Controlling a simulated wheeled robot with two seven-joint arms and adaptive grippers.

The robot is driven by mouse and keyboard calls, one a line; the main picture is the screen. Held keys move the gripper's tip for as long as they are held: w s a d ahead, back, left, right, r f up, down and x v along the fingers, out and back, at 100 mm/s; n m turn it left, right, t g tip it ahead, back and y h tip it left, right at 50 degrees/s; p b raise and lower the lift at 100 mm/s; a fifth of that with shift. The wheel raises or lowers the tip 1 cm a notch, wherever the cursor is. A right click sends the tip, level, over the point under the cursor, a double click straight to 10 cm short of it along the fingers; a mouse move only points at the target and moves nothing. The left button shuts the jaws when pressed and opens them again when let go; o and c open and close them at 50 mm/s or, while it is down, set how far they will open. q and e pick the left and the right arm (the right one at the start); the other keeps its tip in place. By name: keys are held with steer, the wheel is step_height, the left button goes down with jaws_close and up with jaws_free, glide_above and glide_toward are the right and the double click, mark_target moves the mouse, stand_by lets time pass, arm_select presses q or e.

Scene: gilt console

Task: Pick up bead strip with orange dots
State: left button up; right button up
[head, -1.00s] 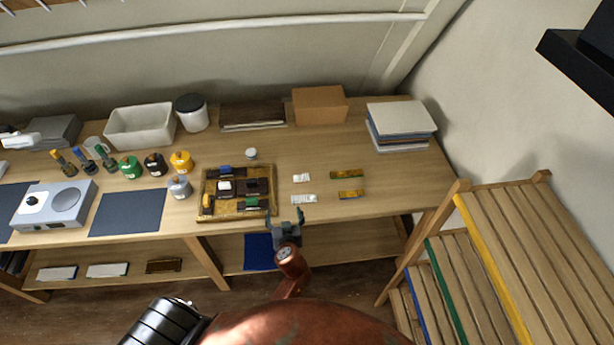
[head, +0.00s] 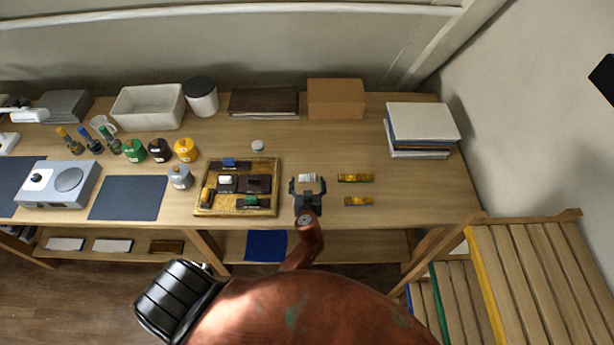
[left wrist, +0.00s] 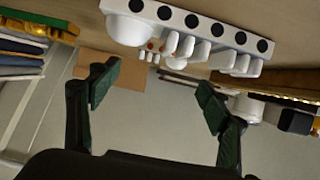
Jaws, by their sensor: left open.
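A white strip with orange-brown dots (left wrist: 165,48) shows in the left wrist view, partly hidden behind a nearer white strip with black dots (left wrist: 195,22). In the head view the farther small white strip (head: 307,178) lies on the table just beyond my left gripper (head: 307,185), between its fingertips in the picture. The nearer strip is hidden by the gripper there. My left gripper is open and empty; its two dark green fingers stand apart in the left wrist view (left wrist: 155,85), clear of both strips. My right gripper is not in view.
Two gold strips, one farther (head: 355,178) and one nearer (head: 358,201), lie right of the gripper. A gilt tray (head: 199,213) with small blocks stands to the left. A book stack (head: 422,125) and cardboard box (head: 335,98) stand behind.

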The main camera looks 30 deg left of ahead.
mark_target(307, 175)
arm_select(q)
steer(key=x, duration=0.4)
steer(key=shift+p, duration=0.3)
steer(key=shift+w+a+f, duration=0.15)
steer(key=shift+f, duration=0.05)
steer(key=shift+w+f, duration=0.1)
steer(key=c, duration=1.2)
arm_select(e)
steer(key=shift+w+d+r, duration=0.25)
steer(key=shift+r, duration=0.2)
